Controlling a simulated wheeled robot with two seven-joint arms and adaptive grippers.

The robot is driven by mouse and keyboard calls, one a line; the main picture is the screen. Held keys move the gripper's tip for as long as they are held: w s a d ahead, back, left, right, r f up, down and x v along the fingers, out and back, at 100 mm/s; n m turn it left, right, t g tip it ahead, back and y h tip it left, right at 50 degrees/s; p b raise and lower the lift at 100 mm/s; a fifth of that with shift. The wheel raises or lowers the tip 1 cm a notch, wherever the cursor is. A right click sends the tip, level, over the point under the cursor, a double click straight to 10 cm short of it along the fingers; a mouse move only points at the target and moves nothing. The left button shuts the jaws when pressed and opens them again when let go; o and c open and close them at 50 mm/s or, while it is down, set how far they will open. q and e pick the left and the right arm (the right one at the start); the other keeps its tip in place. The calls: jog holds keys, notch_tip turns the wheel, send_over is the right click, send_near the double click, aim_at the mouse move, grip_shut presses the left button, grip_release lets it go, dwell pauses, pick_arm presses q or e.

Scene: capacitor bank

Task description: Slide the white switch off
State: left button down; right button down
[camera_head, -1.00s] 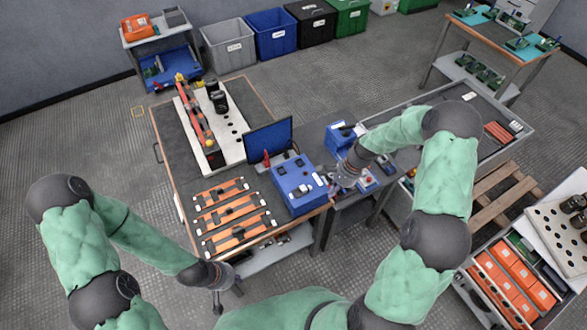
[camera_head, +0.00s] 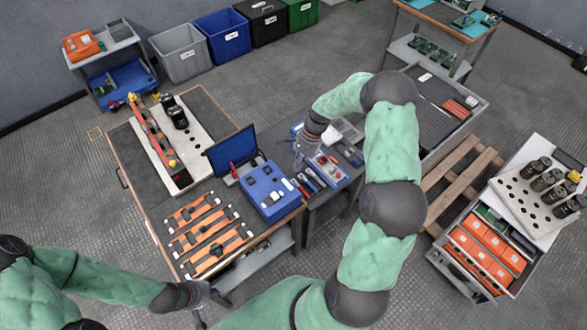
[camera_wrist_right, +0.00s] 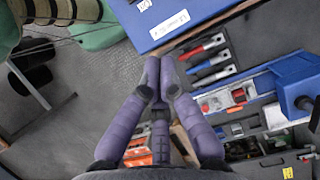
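I cannot make out a white switch for certain in either view. In the head view a blue box (camera_head: 266,193) with small dark parts on top and an upright blue lid (camera_head: 231,150) stands at the bench's right edge. Part of a blue box with a white label also shows at the top of the right wrist view (camera_wrist_right: 185,12). My right gripper (camera_head: 298,160) hangs just right of the box. In the wrist view its purple fingertips (camera_wrist_right: 160,68) are together, with nothing visible between them. My left gripper (camera_head: 213,300) is low, near the bench's front; its opening is unclear.
Orange-and-black strips (camera_head: 200,232) lie on the bench front. Red- and blue-handled tools (camera_wrist_right: 208,57) lie beside the blue box, near a blue-and-grey device (camera_wrist_right: 298,85). A grey tray table (camera_head: 440,115) stands right.

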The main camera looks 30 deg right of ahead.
aim_at(276, 193)
jog(key=b+x, duration=0.1)
jog(key=x, duration=0.7)
jog(key=shift+f, duration=0.1)
jog(key=a, duration=0.3)
jog(key=shift+s+a, duration=0.1)
jog(key=shift+a, duration=0.35)
jog(key=shift+s+a+p, duration=0.1)
jog(key=shift+a+p, duration=0.3)
jog(key=shift+a, duration=1.05)
jog(key=shift+d, duration=0.2)
